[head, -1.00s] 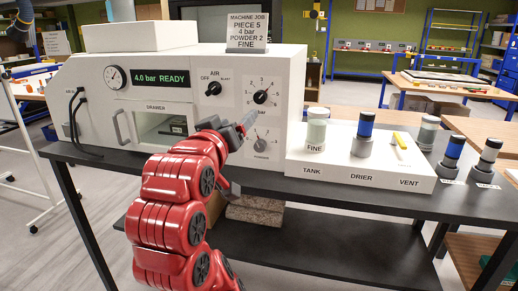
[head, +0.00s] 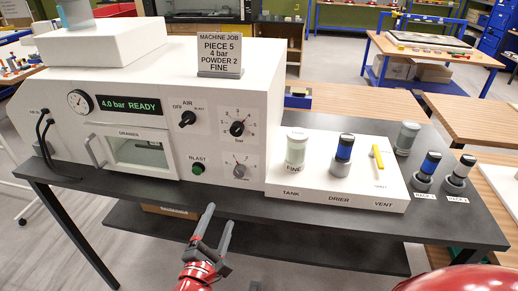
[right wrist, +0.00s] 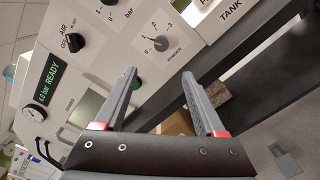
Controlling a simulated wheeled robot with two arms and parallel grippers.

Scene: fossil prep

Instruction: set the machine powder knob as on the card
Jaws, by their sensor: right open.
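The powder knob (head: 239,171) is a small grey-black dial low on the white machine's front (head: 215,135). The card (head: 220,54) on top of the machine reads piece 5, 4 bar, powder 2, fine. My right gripper (head: 219,215) is open and empty, in front of the table edge and below the knob, apart from it. It shows in the wrist view (right wrist: 159,76). My left gripper is out of view.
The bar knob (head: 237,129) sits above the powder knob, with the green blast button (head: 198,168) to its left. The air knob (head: 187,118) and drawer (head: 143,150) are further left. A white tank station (head: 335,196) stands close on the right. The dark table edge lies below.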

